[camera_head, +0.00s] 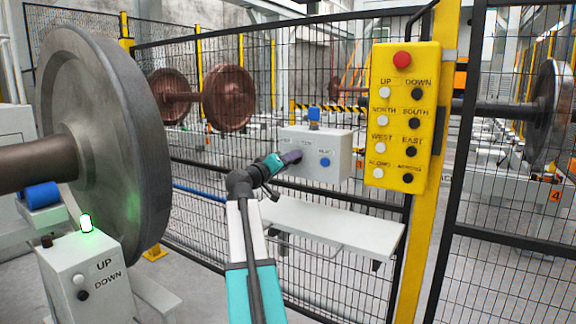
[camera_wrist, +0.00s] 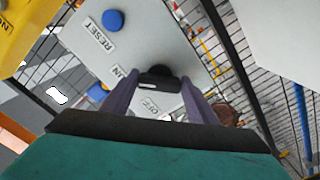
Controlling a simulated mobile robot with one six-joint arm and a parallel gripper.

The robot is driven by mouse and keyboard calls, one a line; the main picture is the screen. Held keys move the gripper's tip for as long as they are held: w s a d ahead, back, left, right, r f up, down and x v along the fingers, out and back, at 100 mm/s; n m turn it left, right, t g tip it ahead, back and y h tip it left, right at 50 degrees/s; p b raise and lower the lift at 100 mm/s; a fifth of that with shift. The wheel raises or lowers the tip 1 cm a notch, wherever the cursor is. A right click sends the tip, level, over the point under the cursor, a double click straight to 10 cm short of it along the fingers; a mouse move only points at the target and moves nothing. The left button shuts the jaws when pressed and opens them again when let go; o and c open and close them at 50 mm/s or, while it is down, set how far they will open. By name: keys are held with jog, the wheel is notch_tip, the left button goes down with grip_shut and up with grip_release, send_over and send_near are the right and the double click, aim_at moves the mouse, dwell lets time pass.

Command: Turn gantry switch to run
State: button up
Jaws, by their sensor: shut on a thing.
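The grey gantry control box (camera_head: 341,142) hangs on the mesh fence in the head view, and its face (camera_wrist: 88,42) fills the upper middle of the wrist view. A black rotary switch knob (camera_wrist: 160,71) sits on that face, between partly hidden labels; one seems to read OFF. My gripper (camera_head: 292,157) is at the left part of the box face. In the wrist view my gripper (camera_wrist: 158,84) has its purple fingers on both sides of the knob, shut on it. The fingers hide part of the knob, and I cannot tell which label it points to.
A blue RESET button (camera_head: 325,162) is right of my gripper. A yellow pendant panel (camera_head: 405,115) with a red button hangs further right. A white shelf (camera_head: 335,228) lies below the box. A large wheelset (camera_head: 105,125) and an UP/DOWN pedestal (camera_head: 85,275) stand at left.

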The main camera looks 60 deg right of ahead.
jog(key=shift+r, duration=0.2)
jog(key=o, duration=1)
jog(key=shift+d, duration=0.1)
jog(key=shift+o, duration=0.2)
jog(key=shift+f, duration=0.15)
jog(key=shift+a, duration=0.2)
jog(key=a+p, duration=0.2)
jog(key=a, duration=1.1)
jog(key=shift+a, duration=0.25)
